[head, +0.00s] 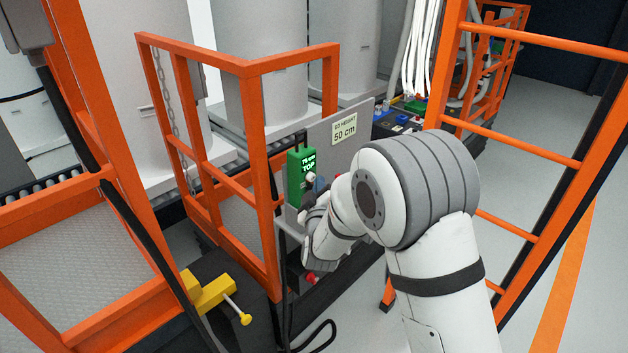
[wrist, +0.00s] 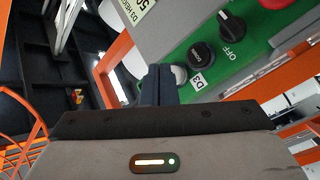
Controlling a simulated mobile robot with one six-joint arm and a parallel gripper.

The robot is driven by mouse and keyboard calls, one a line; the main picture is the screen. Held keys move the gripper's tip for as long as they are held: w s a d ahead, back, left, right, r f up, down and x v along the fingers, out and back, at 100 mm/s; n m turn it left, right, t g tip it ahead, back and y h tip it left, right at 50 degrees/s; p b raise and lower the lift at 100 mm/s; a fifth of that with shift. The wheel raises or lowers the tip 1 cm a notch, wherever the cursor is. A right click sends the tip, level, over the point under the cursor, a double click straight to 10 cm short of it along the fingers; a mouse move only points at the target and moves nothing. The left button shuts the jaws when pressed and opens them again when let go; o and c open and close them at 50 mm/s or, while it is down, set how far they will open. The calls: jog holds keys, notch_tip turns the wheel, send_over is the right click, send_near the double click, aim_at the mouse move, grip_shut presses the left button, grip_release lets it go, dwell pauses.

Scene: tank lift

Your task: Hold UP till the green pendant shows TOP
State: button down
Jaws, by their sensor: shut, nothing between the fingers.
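In the head view my wrist partly covers the pendant's lower part.
A sign (head: 344,129) reading 50 cm stands behind the pendant. Orange rails (head: 200,55) surround the lift at left, and an orange ladder-like frame (head: 540,150) stands at right. A yellow lever (head: 215,290) juts out low at front. Grey floor lies open at far right.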

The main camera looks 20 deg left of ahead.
jog(key=shift+w+a+b, duration=0.15)
jog(key=shift+a+b, duration=0.15)
jog(key=shift+a, duration=0.1)
dwell(1.2)
dwell(0.8)
jog(key=shift+s+d+b, duration=0.3)
jog(key=shift+d+b, duration=0.25)
jog(key=shift+d, duration=0.2)
jog(key=shift+d, duration=0.1)
jog(key=d, duration=0.1)
jog(key=s+d+b, duration=0.1)
jog(key=d, duration=0.1)
jog(key=s+d+b, duration=0.1)
jog(key=shift+d, duration=0.2)
dwell(1.5)
